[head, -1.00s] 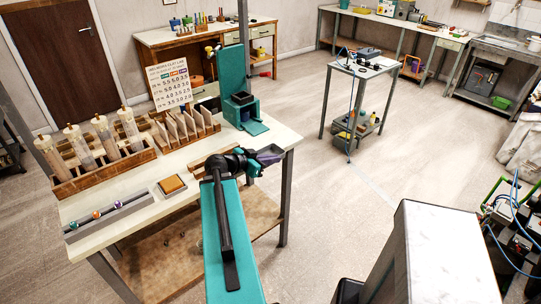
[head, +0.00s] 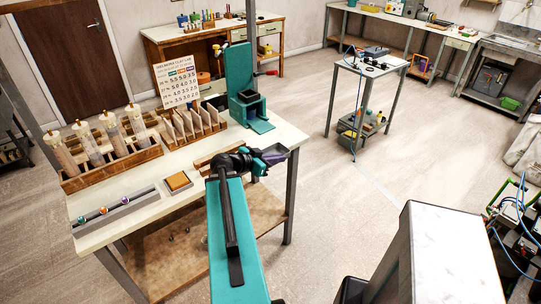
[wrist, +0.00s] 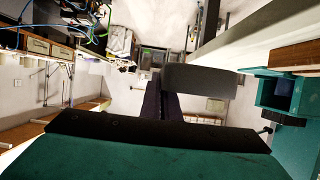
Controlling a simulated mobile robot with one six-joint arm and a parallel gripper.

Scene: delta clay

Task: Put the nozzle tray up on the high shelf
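The likely nozzle tray (head: 136,202) is a long narrow grey tray holding small coloured nozzles in a row. It lies at the near left edge of the pale worktable (head: 215,160), apart from my gripper. My gripper (head: 274,154), with dark purple fingers, is over the right end of the worktable. The wrist view shows the purple fingers (wrist: 168,100) close together, partly behind a grey block; whether they are shut is unclear. I cannot pick out the high shelf in either view.
A rack of clay tubes (head: 110,152), a wooden slotted rack (head: 190,127), a chart (head: 178,84) and a teal press (head: 240,85) crowd the worktable's back.

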